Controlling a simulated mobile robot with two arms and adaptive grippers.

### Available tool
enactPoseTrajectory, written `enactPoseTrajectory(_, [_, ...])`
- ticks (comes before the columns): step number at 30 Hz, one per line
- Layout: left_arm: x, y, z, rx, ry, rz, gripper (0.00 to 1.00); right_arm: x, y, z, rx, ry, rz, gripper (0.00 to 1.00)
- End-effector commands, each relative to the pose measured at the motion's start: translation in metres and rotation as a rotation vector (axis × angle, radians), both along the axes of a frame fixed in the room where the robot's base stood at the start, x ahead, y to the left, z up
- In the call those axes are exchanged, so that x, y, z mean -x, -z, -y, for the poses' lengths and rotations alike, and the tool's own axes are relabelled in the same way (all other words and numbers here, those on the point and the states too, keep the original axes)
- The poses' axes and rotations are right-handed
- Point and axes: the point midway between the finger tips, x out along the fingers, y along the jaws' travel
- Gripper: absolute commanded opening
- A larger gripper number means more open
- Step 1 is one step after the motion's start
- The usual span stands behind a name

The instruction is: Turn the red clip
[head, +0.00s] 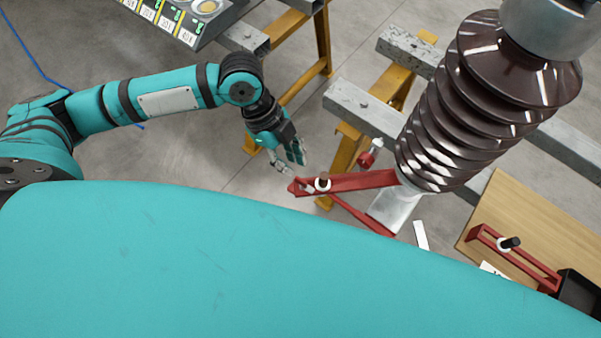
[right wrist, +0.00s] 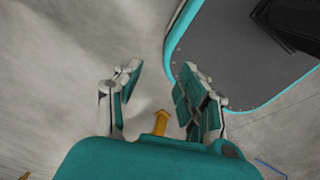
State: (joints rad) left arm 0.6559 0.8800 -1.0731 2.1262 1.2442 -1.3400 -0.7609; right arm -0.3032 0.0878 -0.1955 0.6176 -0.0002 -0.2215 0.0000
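A red clip (head: 361,182) with two long bars juts left from the metal fitting at the foot of the brown insulator (head: 470,110). A pin with a white collar and dark top (head: 323,183) stands near its left end. My left gripper (head: 290,162) is up and left of that end, fingers apart, empty and not visibly touching the clip. A second red frame with a dark-topped pin (head: 512,260) lies over the wooden board at the lower right. My right gripper (right wrist: 165,85) shows only in the right wrist view, fingers spread and nothing between them.
Yellow trestles (head: 350,150) and grey metal beams (head: 362,108) stand behind the clip. A wooden board (head: 535,215) is at the right. A panel with labels and gauges (head: 180,15) is at the upper left. My teal body covers the lower foreground. Concrete floor is clear below my left arm.

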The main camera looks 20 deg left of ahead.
Motion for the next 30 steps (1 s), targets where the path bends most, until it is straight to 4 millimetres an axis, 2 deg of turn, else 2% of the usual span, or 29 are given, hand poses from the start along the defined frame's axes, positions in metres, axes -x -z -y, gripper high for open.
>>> enactPoseTrajectory(6, [0.005, 0.038, 0.016, 0.001, 0.000, -0.003, 0.17, -0.003, -0.007, -0.017, -0.021, -0.001, 0.006, 0.40])
enactPoseTrajectory(12, [0.006, 0.058, 0.024, 0.001, 0.000, 0.000, 0.17, -0.004, -0.009, -0.015, -0.019, -0.003, 0.007, 0.40])
enactPoseTrajectory(23, [0.007, 0.063, 0.026, 0.000, 0.000, 0.001, 0.17, -0.005, -0.009, -0.007, -0.009, -0.003, 0.008, 0.40])
enactPoseTrajectory(27, [0.007, 0.063, 0.026, 0.000, 0.000, 0.001, 0.00, -0.005, -0.009, -0.005, -0.007, -0.002, 0.008, 0.40])
enactPoseTrajectory(30, [0.007, 0.063, 0.025, 0.000, 0.000, 0.001, 0.00, -0.005, -0.009, -0.005, -0.007, -0.001, 0.008, 0.40])
